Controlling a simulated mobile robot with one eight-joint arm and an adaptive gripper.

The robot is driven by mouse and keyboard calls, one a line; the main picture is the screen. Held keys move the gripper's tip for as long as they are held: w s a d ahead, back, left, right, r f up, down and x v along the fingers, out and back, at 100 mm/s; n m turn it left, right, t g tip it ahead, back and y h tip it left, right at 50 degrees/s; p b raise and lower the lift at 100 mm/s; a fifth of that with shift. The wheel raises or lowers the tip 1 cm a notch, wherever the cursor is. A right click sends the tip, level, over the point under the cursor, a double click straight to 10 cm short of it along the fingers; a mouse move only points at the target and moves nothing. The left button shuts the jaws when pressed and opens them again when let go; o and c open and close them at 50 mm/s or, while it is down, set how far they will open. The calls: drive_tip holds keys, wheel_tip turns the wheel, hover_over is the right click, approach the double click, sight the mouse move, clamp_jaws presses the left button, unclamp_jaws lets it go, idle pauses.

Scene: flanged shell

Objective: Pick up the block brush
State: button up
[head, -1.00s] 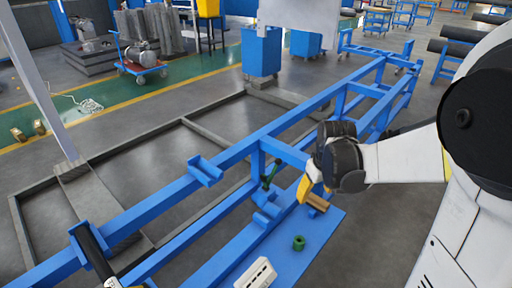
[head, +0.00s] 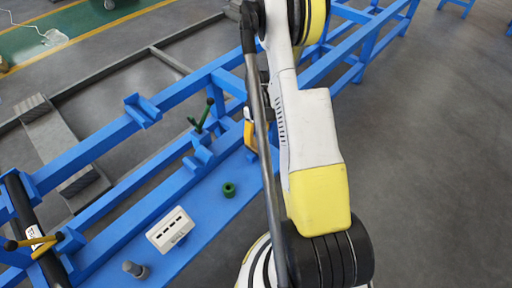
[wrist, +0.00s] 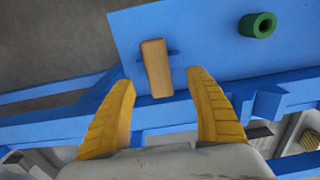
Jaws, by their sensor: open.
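The block brush shows in the wrist view as a light wooden block (wrist: 156,66) on the blue shelf, its long side nearly upright in the picture. Small blue parts stick out at its sides. My gripper (wrist: 160,80) is open, its yellow fingers spread to the left and right of the block's lower end in the picture. I cannot tell how high the fingers are above the shelf; nothing is held. In the head view a yellow finger of my gripper (head: 249,132) shows beside the blue frame, and my arm hides the brush.
A green ring (head: 229,189) lies on the blue shelf (head: 207,208), also visible in the wrist view (wrist: 257,25). A white slotted box (head: 170,229) and a grey knob-like piece (head: 135,269) stand nearer. Blue rails (head: 95,150) run along the shelf. Grey floor (head: 430,150) is open at right.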

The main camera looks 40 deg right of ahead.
sight(257, 143)
drive_tip(key=f+b, duration=0.1)
drive_tip(key=f, duration=0.1)
drive_tip(key=f+b, duration=0.1)
drive_tip(key=f, duration=0.1)
drive_tip(key=f+b, duration=0.1)
drive_tip(key=f, duration=0.2)
drive_tip(key=shift+w+d+f, duration=0.1)
drive_tip(key=shift+w+d, duration=0.1)
drive_tip(key=shift+w, duration=0.05)
drive_tip(key=c, duration=1.4)
